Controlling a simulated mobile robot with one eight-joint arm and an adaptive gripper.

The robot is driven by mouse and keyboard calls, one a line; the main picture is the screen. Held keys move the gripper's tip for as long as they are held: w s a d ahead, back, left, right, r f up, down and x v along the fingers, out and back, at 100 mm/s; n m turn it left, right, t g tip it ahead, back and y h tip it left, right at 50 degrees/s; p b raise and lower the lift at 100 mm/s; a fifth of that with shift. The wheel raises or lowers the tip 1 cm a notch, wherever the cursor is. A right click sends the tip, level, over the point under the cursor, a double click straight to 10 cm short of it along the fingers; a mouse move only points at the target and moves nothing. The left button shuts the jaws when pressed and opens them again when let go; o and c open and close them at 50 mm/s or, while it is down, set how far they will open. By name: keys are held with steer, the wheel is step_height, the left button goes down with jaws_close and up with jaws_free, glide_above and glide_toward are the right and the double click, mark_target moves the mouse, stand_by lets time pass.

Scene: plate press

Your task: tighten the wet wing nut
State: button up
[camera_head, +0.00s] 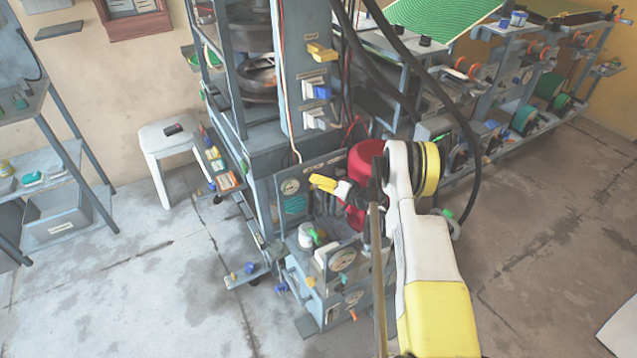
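I cannot single out the wet wing nut; several small coloured knobs and handles sit on the press, too small to tell apart or to see wetness on. The grey plate press (262,158) stands at the centre, with gauges and fittings on its lower front. My white and yellow arm rises from the lower right and bends in front of the press beside a red cylinder. A small yellow, white and dark end, which seems to be my gripper (330,204), is close to the press's lower front. Its fingers are too small and dark to read.
A white stool (168,135) stands left of the press, and a grey shelf unit (62,165) is at the far left. A long rack (480,110) with rollers and green sheets runs along the right. Dark hoses hang near my arm. The floor at the lower left is clear.

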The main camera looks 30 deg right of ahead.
step_height(320, 180, up, 10)
stand_by(0.7)
steer(key=shift+a, duration=0.1)
